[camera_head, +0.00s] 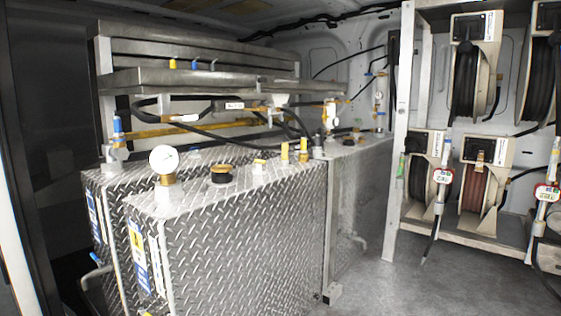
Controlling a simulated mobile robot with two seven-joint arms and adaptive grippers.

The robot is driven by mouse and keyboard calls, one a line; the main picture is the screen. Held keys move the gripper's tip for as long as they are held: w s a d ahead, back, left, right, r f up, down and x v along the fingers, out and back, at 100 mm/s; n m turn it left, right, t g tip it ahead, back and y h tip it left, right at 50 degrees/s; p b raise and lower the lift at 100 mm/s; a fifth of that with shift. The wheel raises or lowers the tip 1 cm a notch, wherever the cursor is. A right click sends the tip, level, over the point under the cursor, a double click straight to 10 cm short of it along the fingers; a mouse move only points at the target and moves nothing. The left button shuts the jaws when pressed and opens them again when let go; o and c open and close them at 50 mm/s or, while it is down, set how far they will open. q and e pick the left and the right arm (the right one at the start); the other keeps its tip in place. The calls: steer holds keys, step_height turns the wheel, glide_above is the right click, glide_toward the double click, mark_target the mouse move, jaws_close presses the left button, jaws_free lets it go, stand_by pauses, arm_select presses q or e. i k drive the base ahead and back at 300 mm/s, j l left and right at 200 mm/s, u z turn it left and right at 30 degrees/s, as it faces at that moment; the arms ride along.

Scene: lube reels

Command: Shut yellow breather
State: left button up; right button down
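Several yellow parts stand on top of the diamond-plate tank (240,235); I cannot tell for sure which is the yellow breather. A small yellow cap (259,162) sits on a pale fitting behind a black filler cap with a brownish-yellow top (221,173). To its right stand two upright yellow fittings, a thinner one (284,152) and a second one (304,150) close beside it. Whether any of these is open or shut is too small to tell. Neither of my grippers is in view.
A round white gauge (164,159) stands at the tank's near left corner. Hoses and a metal shelf (190,80) hang over the tank's rear. A white rack (470,240) with hose reels (478,185) stands at right. Grey floor (400,285) is clear between tank and rack.

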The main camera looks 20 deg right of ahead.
mark_target(261, 164)
steer(key=i+l, duration=0.15)
steer(key=l, duration=0.2)
steer(key=i+l, duration=0.15)
steer(key=l, duration=0.25)
steer(key=i+l+u, duration=0.1)
steer(key=l, duration=0.25)
steer(key=i+l, duration=0.15)
steer(key=l, duration=0.2)
steer(key=i+l, duration=0.15)
steer(key=l, duration=0.25)
steer(key=i+l+u, duration=0.1)
steer(key=l, duration=0.25)
steer(key=i+l, duration=0.2)
steer(key=l, duration=0.15)
steer(key=i+l, duration=0.2)
steer(key=l, duration=0.15)
steer(key=i+l+u, duration=0.1)
steer(key=l, duration=0.25)
steer(key=i+l, duration=0.4)
steer(key=i, duration=0.25)
steer(key=u, duration=0.05)
